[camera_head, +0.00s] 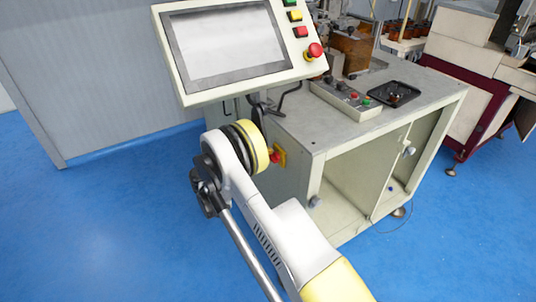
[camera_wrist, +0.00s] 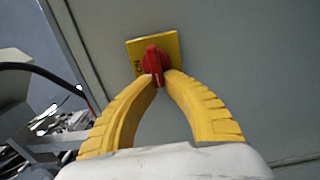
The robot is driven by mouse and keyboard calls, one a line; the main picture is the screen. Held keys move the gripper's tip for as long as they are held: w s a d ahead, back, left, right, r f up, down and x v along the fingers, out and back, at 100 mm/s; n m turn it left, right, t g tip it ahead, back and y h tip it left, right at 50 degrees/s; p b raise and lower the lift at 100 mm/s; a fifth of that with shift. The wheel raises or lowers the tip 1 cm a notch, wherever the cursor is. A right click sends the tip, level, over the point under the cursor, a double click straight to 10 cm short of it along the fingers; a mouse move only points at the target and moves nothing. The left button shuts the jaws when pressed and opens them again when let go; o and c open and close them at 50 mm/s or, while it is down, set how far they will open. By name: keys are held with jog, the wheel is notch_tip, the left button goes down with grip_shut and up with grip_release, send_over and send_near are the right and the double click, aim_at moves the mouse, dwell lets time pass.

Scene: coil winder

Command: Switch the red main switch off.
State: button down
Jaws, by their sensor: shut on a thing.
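The red main switch (camera_wrist: 152,62) sits on a yellow plate (camera_wrist: 172,42) on the grey-green cabinet side in the wrist view. Its handle stands about upright in that view. My gripper (camera_wrist: 156,76) has its two yellow fingers closed on the lower part of the red handle. In the head view the red switch (camera_head: 275,156) and its yellow plate (camera_head: 282,156) show just right of my wrist, on the side of the machine cabinet (camera_head: 300,140). My gripper's fingers are mostly hidden there behind my wrist.
A control panel with a screen (camera_head: 225,45) and a red mushroom button (camera_head: 314,51) overhangs above my wrist. A button box (camera_head: 345,99) and a black tray (camera_head: 395,94) lie on the cabinet top. Blue floor (camera_head: 120,230) is clear at left.

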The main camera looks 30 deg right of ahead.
jog(key=shift+s+d, duration=0.1)
dwell(0.3)
jog(key=c, duration=1.5)
grip_release()
jog(key=a, duration=1.2)
jog(key=shift+s, duration=0.15)
